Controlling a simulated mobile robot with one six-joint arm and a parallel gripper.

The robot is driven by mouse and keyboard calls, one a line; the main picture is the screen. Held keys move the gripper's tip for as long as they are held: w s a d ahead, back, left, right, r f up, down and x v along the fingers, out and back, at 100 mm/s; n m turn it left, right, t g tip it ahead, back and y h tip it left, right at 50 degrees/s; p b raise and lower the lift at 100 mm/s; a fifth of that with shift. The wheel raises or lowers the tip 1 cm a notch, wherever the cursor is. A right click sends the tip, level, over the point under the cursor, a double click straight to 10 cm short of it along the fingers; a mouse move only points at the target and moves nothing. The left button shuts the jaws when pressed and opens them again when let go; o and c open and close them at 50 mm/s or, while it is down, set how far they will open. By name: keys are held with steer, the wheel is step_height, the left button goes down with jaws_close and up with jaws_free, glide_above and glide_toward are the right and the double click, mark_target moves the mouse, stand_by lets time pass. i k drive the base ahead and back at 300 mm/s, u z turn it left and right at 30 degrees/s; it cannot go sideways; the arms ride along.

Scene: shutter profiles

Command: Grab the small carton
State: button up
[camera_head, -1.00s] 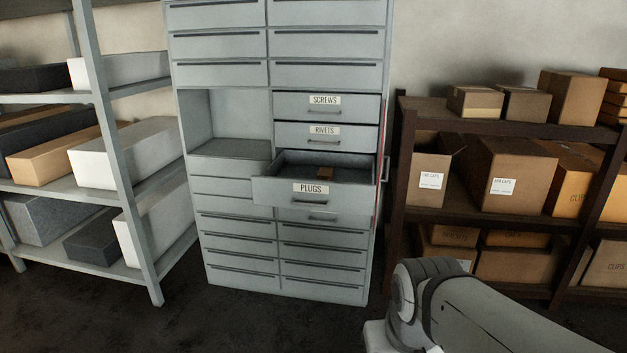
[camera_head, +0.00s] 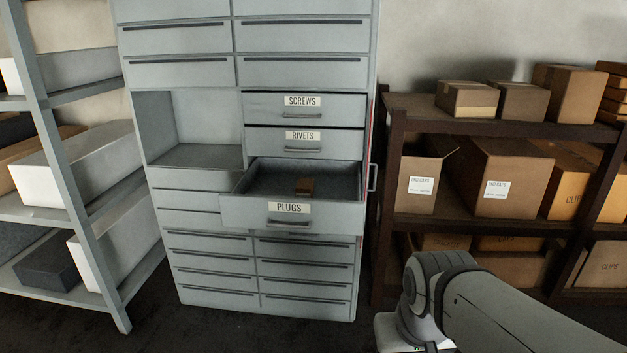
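My arm shows at the lower right, in front of the brown shelf and apart from the drawer. The fingers of my gripper are not visible in the frame.
The drawers SCREWS (camera_head: 303,101) and RIVETS (camera_head: 302,135) above are shut. An open empty niche (camera_head: 200,156) is to their left. A grey rack (camera_head: 58,172) with long boxes stands left. A dark brown shelf (camera_head: 395,180) with cardboard boxes stands right. Dark floor is clear in front of the cabinet.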

mark_target(304, 188)
steer(key=u, duration=0.1)
steer(key=i, duration=2.05)
steer(key=u, duration=0.65)
steer(key=k, duration=0.75)
steer(key=u, duration=0.25)
steer(key=i, duration=0.75)
steer(key=z, duration=0.1)
